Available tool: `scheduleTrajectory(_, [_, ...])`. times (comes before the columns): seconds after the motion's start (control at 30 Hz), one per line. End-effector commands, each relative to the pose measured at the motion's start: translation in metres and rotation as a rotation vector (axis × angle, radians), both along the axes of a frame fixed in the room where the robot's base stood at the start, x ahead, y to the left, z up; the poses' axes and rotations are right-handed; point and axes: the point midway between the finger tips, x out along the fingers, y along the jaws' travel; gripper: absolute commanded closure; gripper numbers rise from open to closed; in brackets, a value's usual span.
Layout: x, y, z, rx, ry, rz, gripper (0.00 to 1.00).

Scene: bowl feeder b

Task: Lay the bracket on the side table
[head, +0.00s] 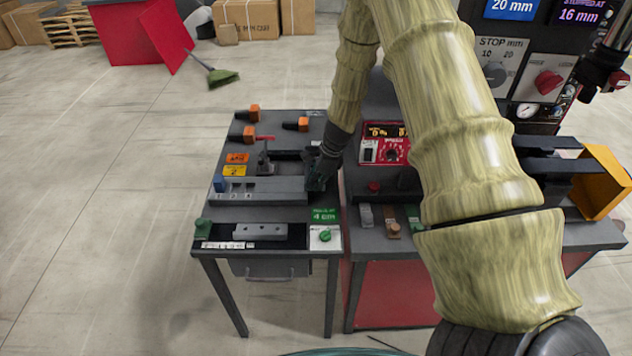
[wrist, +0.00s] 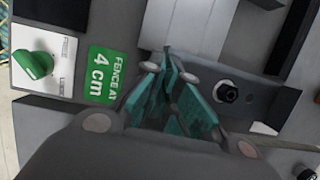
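A light grey metal piece with dark holes (head: 260,231), which looks like the bracket, lies flat on the black strip at the front of the small side table (head: 205,232). My gripper (head: 318,180) is low over the right edge of the side table, behind and to the right of that piece, beside the end of a long grey bar (head: 265,190).
A green "4 cm" label (head: 324,215) and a green knob (head: 325,236) are at the table's front right. Orange-tipped clamps (head: 243,133) and a red-handled clamp (head: 265,140) stand at the back. The machine with a red dial box (head: 385,151) adjoins at right.

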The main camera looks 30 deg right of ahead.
Motion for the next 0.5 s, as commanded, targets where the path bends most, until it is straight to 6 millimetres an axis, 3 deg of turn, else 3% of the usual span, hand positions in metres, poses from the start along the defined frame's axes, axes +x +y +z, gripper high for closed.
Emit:
scheduleTrajectory(0.27, [0.0006, 0.0001, -0.0059, 0.000, -0.001, 0.000, 1.00])
scheduleTrajectory(0.4, [0.0002, 0.0001, -0.0059, 0.000, 0.000, 0.000, 0.76])
scheduleTrajectory(0.5, [0.0002, 0.0001, -0.0059, 0.000, 0.000, 0.000, 0.73])
